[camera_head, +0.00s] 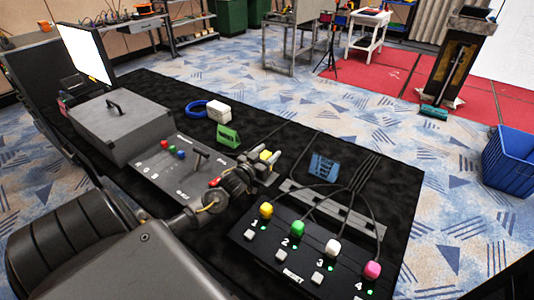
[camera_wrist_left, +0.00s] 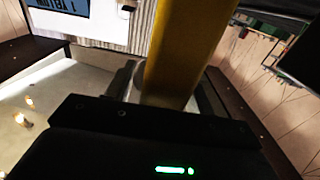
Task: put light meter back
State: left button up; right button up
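My left gripper (camera_head: 264,166) reaches over the dark table from the left and is shut on a yellow block-like thing (camera_head: 266,156), which seems to be the light meter. In the left wrist view the yellow body (camera_wrist_left: 188,55) stands up between the fingers and runs out at the top of the picture. Its face and its lower end are hidden. A green slanted holder (camera_head: 228,136) stands on the table left of the gripper. A blue ribbed piece (camera_head: 323,167) lies to the right. My right gripper is not in view.
A black panel (camera_head: 310,255) with yellow, green, white and pink plugs and cables lies in front. A grey control panel (camera_head: 180,165), a grey case (camera_head: 115,125), a white block (camera_head: 217,115) and a blue ring (camera_head: 195,107) are on the left. A blue bin (camera_head: 510,165) stands on the floor at right.

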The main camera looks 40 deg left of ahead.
pick_arm(q)
jog(key=shift+r, duration=0.25)
jog(key=s+d, duration=0.1)
jog(key=s, duration=1.1)
jog(key=shift+d+b, duration=0.15)
jog(key=shift+b, duration=0.25)
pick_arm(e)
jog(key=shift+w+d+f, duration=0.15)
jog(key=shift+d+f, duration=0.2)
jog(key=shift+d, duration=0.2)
pick_arm(q)
jog(key=shift+f, duration=0.1)
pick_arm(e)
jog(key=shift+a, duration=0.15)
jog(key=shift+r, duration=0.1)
